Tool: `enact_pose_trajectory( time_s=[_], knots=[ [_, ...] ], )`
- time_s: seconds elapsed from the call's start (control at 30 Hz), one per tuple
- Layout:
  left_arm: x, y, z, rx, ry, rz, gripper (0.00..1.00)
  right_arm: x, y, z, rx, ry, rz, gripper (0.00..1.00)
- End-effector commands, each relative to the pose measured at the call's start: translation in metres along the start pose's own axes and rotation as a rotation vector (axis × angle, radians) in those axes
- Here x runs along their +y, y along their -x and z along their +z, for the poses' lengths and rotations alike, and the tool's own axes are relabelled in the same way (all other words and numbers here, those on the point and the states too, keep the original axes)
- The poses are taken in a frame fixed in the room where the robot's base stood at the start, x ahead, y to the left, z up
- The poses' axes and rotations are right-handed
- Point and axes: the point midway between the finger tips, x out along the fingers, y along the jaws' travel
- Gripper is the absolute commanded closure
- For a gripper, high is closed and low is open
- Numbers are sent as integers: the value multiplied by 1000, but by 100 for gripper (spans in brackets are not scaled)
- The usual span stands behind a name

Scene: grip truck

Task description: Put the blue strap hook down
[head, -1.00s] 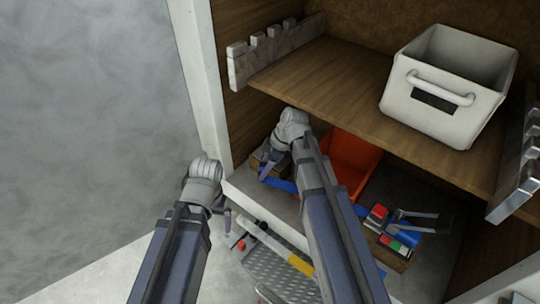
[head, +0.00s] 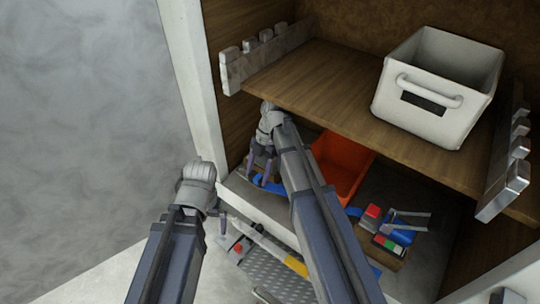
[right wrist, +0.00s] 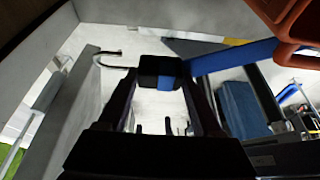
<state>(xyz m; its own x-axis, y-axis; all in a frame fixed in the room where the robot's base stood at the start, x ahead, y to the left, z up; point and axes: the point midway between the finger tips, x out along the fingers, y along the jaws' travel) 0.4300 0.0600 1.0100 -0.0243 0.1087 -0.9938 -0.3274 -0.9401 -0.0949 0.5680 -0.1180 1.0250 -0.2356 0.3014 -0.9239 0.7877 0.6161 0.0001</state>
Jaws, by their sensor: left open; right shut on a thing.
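The blue strap hook (right wrist: 165,82) shows in the right wrist view as a black block with a blue patch and a grey hook curving out to the left. My right gripper (head: 262,180) is shut on its black block, low inside the cabinet's lower compartment, left of the orange bin (head: 342,165). Blue strap shows at its fingertips in the head view, and a blue band (right wrist: 235,56) runs to the right in the wrist view. I cannot tell whether the hook touches the surface. My left gripper (head: 223,225) is open and empty, outside the compartment's front edge.
A wooden shelf (head: 345,95) with a white handled bin (head: 415,115) stands above my right gripper. A small box of red, green and blue items (head: 390,243) sits to the right. A grey perforated step (head: 265,265) with a yellow-marked tool lies in front.

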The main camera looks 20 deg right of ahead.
Motion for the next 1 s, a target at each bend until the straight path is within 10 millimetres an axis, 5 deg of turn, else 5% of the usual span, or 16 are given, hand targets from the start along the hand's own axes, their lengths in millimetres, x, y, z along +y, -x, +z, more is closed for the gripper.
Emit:
enact_pose_trajectory(
  time_s=[0.2, 0.4, 0.93, 1.0],
  knots=[
    [0, 0, 0, 0, 0, 0, 0, 20, 23, 55, 1, -3, 1, 100],
    [0, 0, 0, 0, 0, 0, 0, 29, 37, 89, 0, -2, 1, 100],
    [0, 0, 0, 0, 0, 0, 0, 36, 48, 116, 0, -3, 1, 100],
    [1, -15, -1, 0, 0, 0, 0, 35, 33, 119, 0, -1, 0, 100]
  ],
)
